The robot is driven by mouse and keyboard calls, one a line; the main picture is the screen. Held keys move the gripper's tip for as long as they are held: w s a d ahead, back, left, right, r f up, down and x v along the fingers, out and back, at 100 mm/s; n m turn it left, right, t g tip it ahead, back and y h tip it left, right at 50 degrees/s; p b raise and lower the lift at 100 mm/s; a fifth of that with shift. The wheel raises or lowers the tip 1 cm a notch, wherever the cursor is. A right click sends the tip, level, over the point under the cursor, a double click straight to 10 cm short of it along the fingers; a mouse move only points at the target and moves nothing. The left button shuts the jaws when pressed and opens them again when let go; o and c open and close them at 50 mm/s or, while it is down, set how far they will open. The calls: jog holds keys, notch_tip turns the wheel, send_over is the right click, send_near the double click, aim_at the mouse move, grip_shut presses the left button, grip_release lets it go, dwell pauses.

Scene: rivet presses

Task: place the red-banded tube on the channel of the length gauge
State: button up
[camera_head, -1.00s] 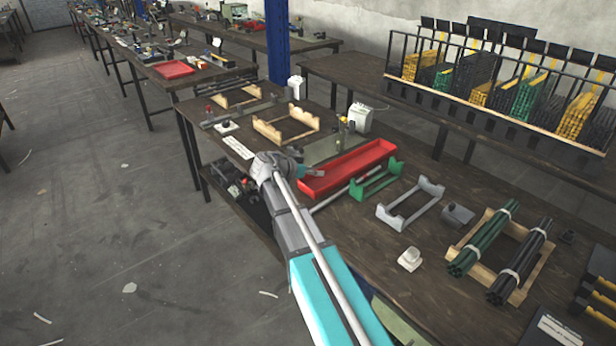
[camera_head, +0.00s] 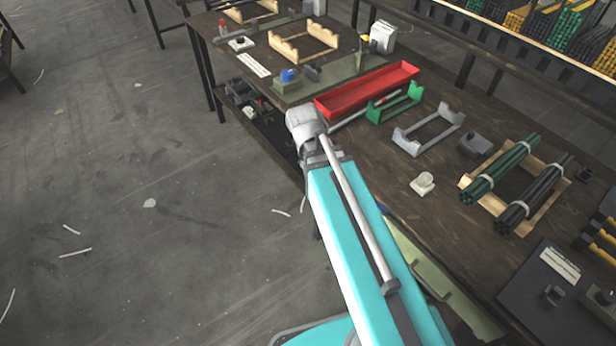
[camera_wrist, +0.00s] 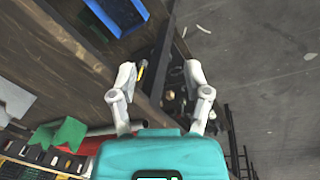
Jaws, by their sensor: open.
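A pale thin tube (camera_head: 347,118) lies along the front of the red tray, its far end near the green cradle (camera_head: 393,104). A small reddish patch shows by the cradle, but I cannot tell whether it is the tube's band. A long grey-green bed (camera_head: 335,74) with a blue knob (camera_head: 288,75) lies behind the tray; it may be the length gauge, and I cannot make out its channel. In the wrist view my gripper (camera_wrist: 160,72) is open and empty, with the table edge and the shelf below behind its fingers. In the head view my arm hides it.
The red tray (camera_head: 366,90), a grey cradle (camera_head: 428,129), a white block (camera_head: 423,184) and wooden racks with tied bundles (camera_head: 501,171) stand on the table. A blue bin (camera_wrist: 117,14) shows in the wrist view. Open floor lies left of the table.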

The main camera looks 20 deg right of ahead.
jog(key=s+a+n+y, duration=0.2)
jog(key=s+a, duration=0.1)
jog(key=shift+s+f, duration=0.15)
jog(key=shift+s, duration=0.15)
jog(key=shift+c, duration=1.2)
notch_tip(320, 180, up, 13)
jog(key=p, duration=1.2)
jog(key=shift+f+p, duration=0.2)
jog(key=shift+p, duration=0.1)
jog(key=shift+f, duration=0.1)
